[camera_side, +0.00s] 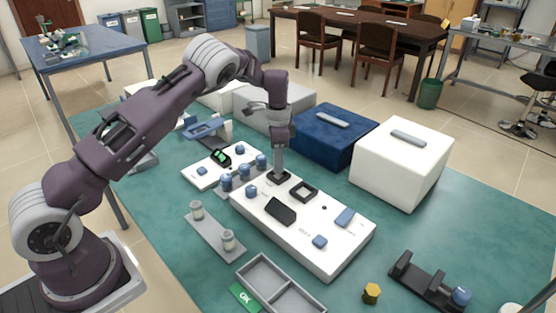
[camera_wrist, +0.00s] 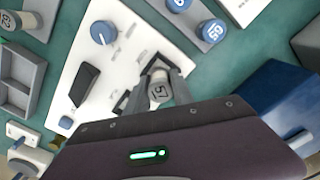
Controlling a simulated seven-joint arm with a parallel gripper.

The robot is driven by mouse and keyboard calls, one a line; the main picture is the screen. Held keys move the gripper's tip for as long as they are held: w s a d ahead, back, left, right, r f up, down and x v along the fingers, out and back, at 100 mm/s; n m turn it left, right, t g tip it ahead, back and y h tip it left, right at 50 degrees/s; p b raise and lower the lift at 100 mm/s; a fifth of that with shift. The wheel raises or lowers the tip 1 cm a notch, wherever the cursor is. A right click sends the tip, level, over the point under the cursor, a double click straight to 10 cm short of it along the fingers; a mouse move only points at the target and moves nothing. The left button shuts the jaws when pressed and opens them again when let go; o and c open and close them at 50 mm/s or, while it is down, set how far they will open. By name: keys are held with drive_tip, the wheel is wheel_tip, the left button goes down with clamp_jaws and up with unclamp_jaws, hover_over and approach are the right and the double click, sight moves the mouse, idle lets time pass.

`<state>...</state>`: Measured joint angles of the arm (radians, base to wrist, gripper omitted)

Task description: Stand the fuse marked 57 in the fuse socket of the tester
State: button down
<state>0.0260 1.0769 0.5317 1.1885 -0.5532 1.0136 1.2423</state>
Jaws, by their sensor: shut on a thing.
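My gripper (camera_side: 279,174) points down over the white tester (camera_side: 330,250), close to its top face. In the wrist view my gripper (camera_wrist: 165,85) is shut on the fuse marked 57 (camera_wrist: 158,92), whose pale round top carries dark digits. In the side view the fingers hide most of the fuse. A dark square frame (camera_side: 303,190) on the tester lies just right of the fingers. A dark edge (camera_wrist: 122,103) also shows beside the fuse in the wrist view. I cannot tell whether the fuse's lower end is inside a socket.
The tester carries a black rocker (camera_side: 280,210) and a blue knob (camera_side: 251,190). Several blue-capped cylinders (camera_side: 244,172) stand behind its left end. A grey rack (camera_side: 213,236) holds two pale-topped pieces at the front left. Blue (camera_side: 325,140) and white (camera_side: 400,165) furnaces stand behind.

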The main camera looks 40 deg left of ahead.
drive_tip(key=shift+f, duration=0.2)
drive_tip(key=shift+f, duration=0.75)
drive_tip(key=c, duration=1)
unclamp_jaws()
drive_tip(key=shift+o, duration=0.2)
drive_tip(key=o, duration=0.3)
drive_tip(key=shift+o, duration=0.2)
drive_tip(key=shift+r, duration=4)
